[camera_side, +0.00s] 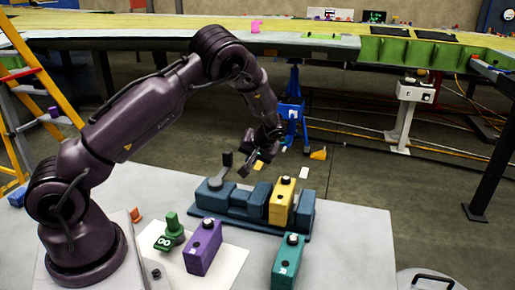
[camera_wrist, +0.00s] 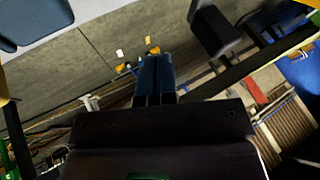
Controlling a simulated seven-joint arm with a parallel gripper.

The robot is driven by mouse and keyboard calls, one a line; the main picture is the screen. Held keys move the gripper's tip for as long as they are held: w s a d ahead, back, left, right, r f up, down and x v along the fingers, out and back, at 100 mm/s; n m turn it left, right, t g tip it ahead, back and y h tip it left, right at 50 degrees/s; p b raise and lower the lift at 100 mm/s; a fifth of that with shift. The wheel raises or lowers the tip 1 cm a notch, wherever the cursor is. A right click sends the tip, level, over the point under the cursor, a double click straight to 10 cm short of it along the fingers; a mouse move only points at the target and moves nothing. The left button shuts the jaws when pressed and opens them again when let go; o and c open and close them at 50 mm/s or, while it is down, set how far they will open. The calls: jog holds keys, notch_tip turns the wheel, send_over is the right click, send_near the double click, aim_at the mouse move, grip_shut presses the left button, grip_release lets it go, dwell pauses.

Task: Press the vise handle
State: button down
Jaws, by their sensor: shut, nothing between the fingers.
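The blue-grey vise (camera_side: 240,198) stands on the table in the side view, with a yellow block (camera_side: 282,201) seated upright at its right part. The vise handle (camera_side: 221,171) is a grey lever with a dark upright knob, at the vise's left end. My gripper (camera_side: 250,168) is above the vise, just right of the handle knob and apparently apart from it. In the wrist view my gripper's fingers (camera_wrist: 155,75) are together and empty. A dark rounded piece (camera_wrist: 211,32) shows at the upper right there; I cannot tell whether it is the knob.
A purple block (camera_side: 203,247) and a teal block (camera_side: 287,262) stand in front of the vise. A green "GO" piece (camera_side: 170,234) stands on a white sheet at the left. The table (camera_side: 350,235) is clear to the right.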

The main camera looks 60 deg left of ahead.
aim_at(231, 151)
jog(key=shift+s+a+r, duration=0.1)
jog(key=shift+s+a, duration=1.2)
jog(key=shift+s, duration=0.05)
jog(key=shift+a, duration=0.1)
jog(key=shift+s+a+n, duration=0.15)
jog(key=shift+a+n, duration=0.05)
jog(key=shift+n, duration=0.2)
jog(key=shift+s+a+g, duration=0.1)
jog(key=shift+a+g, duration=0.05)
jog(key=shift+g, duration=0.25)
jog(key=shift+s+a+n+g+h, duration=0.15)
jog(key=shift+s+a+n+g, duration=0.2)
jog(key=shift+n, duration=0.25)
jog(key=shift+s+a+n+g+h, duration=0.15)
jog(key=shift+a+n+g, duration=0.1)
jog(key=shift+a+n, duration=0.3)
jog(key=s+a+n+g+h, duration=0.2)
jog(key=s+n+g+h, duration=0.2)
jog(key=s+n, duration=0.6)
jog(key=shift+s+a+n+g+h, duration=0.2)
jog(key=shift+a+n+g+h, duration=0.15)
jog(key=shift+n+h, duration=1.2)
jog(key=shift+s+n, duration=0.1)
jog(key=shift+n, duration=0.2)
